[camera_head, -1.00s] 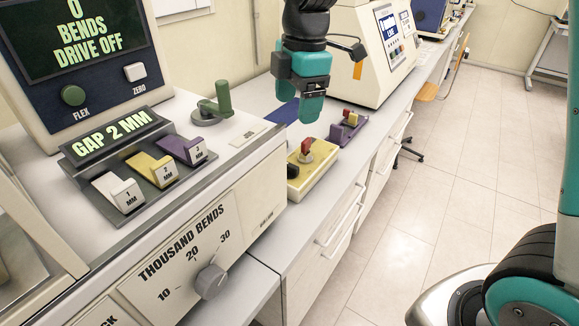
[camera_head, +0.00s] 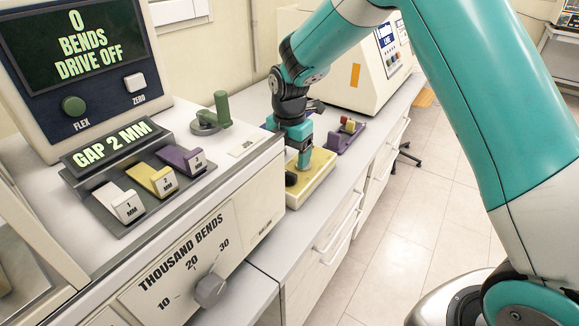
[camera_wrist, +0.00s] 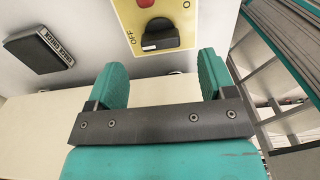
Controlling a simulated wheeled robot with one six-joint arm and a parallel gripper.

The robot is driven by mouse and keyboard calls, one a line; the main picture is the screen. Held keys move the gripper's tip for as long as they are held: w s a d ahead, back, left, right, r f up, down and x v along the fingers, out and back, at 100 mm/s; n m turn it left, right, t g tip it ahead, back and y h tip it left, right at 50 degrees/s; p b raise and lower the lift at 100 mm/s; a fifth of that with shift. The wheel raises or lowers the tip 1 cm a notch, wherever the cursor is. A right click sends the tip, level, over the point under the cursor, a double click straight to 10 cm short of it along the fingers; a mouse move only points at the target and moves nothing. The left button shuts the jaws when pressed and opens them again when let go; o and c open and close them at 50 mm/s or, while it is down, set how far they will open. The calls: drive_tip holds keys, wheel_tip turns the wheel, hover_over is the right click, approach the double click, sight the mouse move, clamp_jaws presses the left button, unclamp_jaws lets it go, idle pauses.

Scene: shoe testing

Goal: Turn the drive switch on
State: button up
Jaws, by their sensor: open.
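The yellow switch box (camera_head: 318,172) sits on the bench right of the bend machine. In the wrist view its yellow plate (camera_wrist: 125,22) carries a black knob (camera_wrist: 160,36), with "OFF" lettered on the left and a cut-off "O" on the right. A red part (camera_wrist: 146,3) shows at the top edge. The black knob also shows in the head view (camera_head: 291,179). My gripper (camera_head: 304,160) is low over the box and partly hides it. In the wrist view my gripper (camera_wrist: 162,72) is open and empty, its fingers to either side below the knob. The machine screen (camera_head: 85,40) reads "DRIVE OFF".
A purple base with red and yellow parts (camera_head: 345,133) stands just behind the yellow box. A green crank (camera_head: 215,117) rises from the machine top on the left. A beige instrument (camera_head: 350,75) stands farther back. The floor on the right is open.

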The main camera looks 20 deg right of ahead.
sight(289, 171)
drive_tip(key=shift+f+p, duration=0.4)
drive_tip(key=shift+f, duration=2.3)
drive_tip(key=c, duration=0.9)
